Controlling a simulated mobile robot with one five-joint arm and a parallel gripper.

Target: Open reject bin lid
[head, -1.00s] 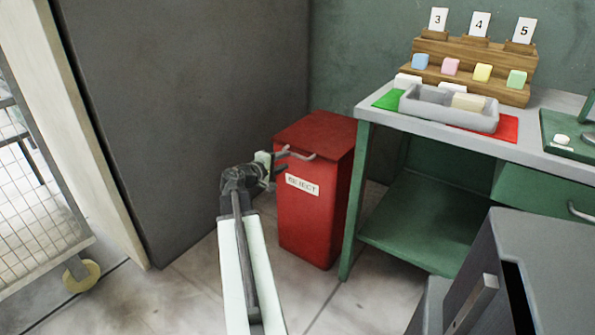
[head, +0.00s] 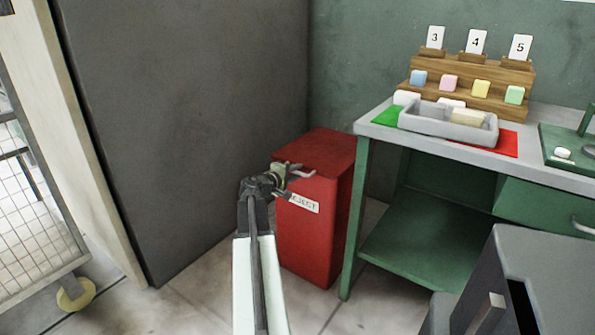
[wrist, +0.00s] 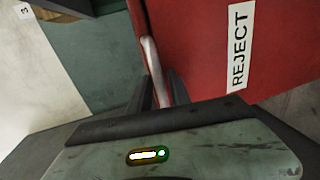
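The red reject bin (head: 312,240) stands on the floor against the green bench, with a white REJECT label (head: 304,203) on its front. Its red lid (head: 325,148) lies flat and closed on top. A pale bar handle (head: 302,173) sticks out from the lid's front edge. My gripper (head: 287,181) is at this handle. In the wrist view the handle (wrist: 151,62) runs down between my two dark fingers (wrist: 160,92), which look apart on either side of it. Whether they touch it is hidden. The label also shows there (wrist: 239,48).
The green bench (head: 352,215) stands close on the bin's right, with a grey tray (head: 447,130) and foam blocks on top. A dark grey panel (head: 185,130) rises behind on the left. A wire cart (head: 38,220) is far left. A grey machine (head: 545,270) is front right.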

